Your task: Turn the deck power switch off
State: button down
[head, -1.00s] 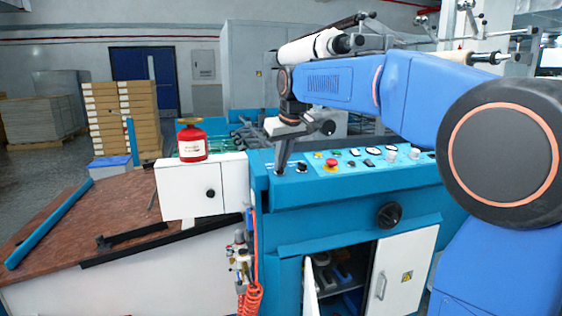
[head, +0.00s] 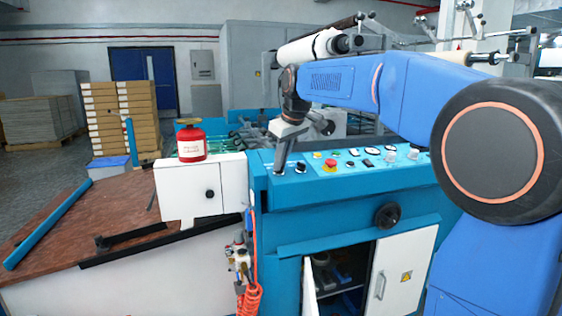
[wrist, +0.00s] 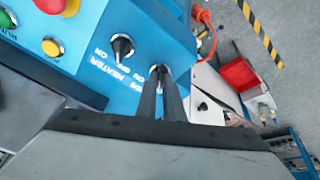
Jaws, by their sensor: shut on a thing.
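My gripper (head: 279,171) points down at the left end of the blue deck panel (head: 345,178). In the wrist view its two dark fingers (wrist: 161,82) are close together, shut on the deck power switch (wrist: 155,70). Only a small part of that switch shows between the fingertips, so which way it points cannot be told. The lettering beside it is partly covered by the fingers. In the head view the fingers hide the switch.
A similar black heater knob (wrist: 122,46) stands right beside the fingers. A red emergency button (head: 331,163) and several other buttons and dials line the panel. A red can (head: 191,144) stands on the white cabinet (head: 180,191) to the left. A lower cabinet door (head: 310,290) hangs open.

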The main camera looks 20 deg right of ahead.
jog(key=shift+f, duration=0.25)
jog(key=c, duration=1.9)
grip_release()
jog(key=shift+o, duration=0.2)
jog(key=shift+r, duration=0.15)
jog(key=v, duration=1.7)
jog(key=shift+s+r, duration=0.1)
